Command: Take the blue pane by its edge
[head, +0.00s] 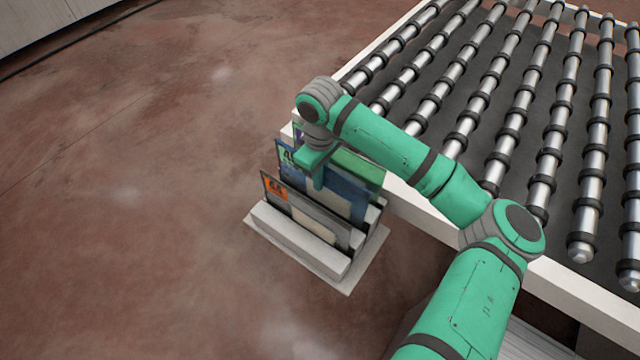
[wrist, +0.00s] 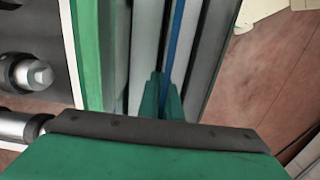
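The blue pane (head: 345,195) stands upright in a slotted rack (head: 300,236), between a grey pane in front and a green pane behind. In the wrist view its top edge (wrist: 176,32) is a thin blue line running down between my fingertips. My gripper (head: 318,178) points down over the pane's top edge, with one finger showing in front of its face. In the wrist view the two fingers of my gripper (wrist: 164,92) are close together, one on each side of the blue edge, with no clear gap to it. The pane's lower part is hidden.
The grey pane (head: 318,222) with an orange label stands close in front, and the green pane (head: 357,165) close behind. A roller table (head: 400,203) with a white frame lies right beside the rack. The floor to the left is clear.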

